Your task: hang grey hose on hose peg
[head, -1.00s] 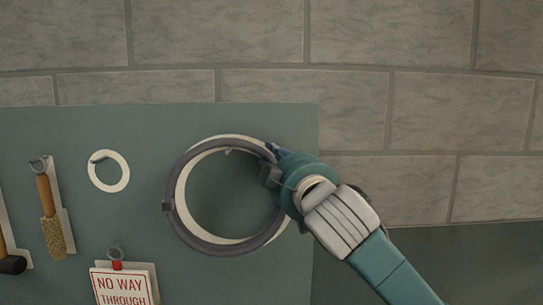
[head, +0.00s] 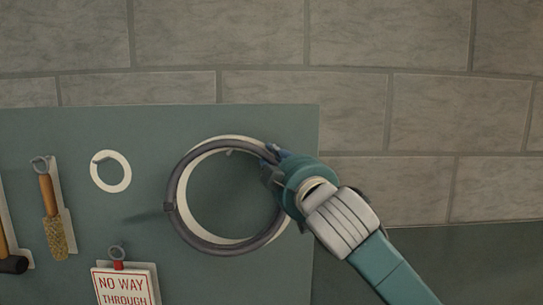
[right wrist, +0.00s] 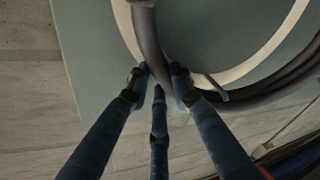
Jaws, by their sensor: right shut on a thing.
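The grey hose (head: 203,246) is a coiled ring in front of the pegboard, over a white ring outline (head: 183,205). My right gripper (head: 270,160) is shut on the hose's upper right side. In the right wrist view, the fingers (right wrist: 160,78) close around the hose (right wrist: 148,38). The small hose peg (head: 229,152) shows inside the ring, just under its upper edge. It also seems to show in the right wrist view (right wrist: 215,86). I cannot tell whether the hose rests on the peg or hangs in front of it. My left gripper is out of view.
The green board (head: 300,125) also holds a brush (head: 52,215), an empty white ring outline with a peg (head: 110,171) and a "NO WAY THROUGH" sign (head: 124,284). A stone-block wall (head: 430,110) is behind. The board's right edge lies just beyond my gripper.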

